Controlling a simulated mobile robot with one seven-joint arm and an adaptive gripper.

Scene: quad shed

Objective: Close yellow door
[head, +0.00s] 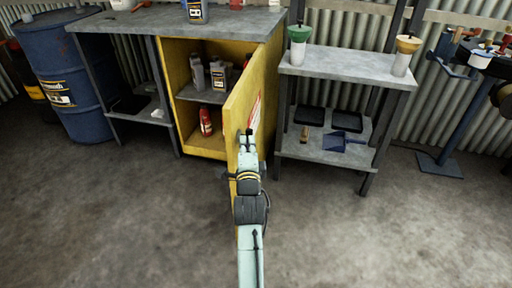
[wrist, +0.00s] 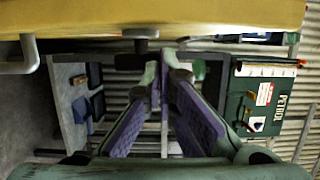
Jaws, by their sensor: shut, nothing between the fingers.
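The yellow door (head: 240,110) of the yellow cabinet (head: 178,75) stands wide open, swung out toward me from its right side. Its outer face, with a pale label, is turned right. My gripper (head: 249,133) is in front of that outer face near the free edge, fingers pointing toward the back. In the wrist view the yellow door (wrist: 170,15) spans the top, with a grey bar handle (wrist: 35,55) at left. My gripper's purple-padded fingers (wrist: 167,75) meet at the tips, empty, just below the door. I cannot tell whether they touch it.
Bottles (head: 217,75) and a red bottle (head: 206,122) stand inside the cabinet. A grey shelf table (head: 345,70) with funnels, trays and a blue dustpan (head: 340,141) is close right of the door. A blue drum (head: 62,75) stands far left. The floor in front is clear.

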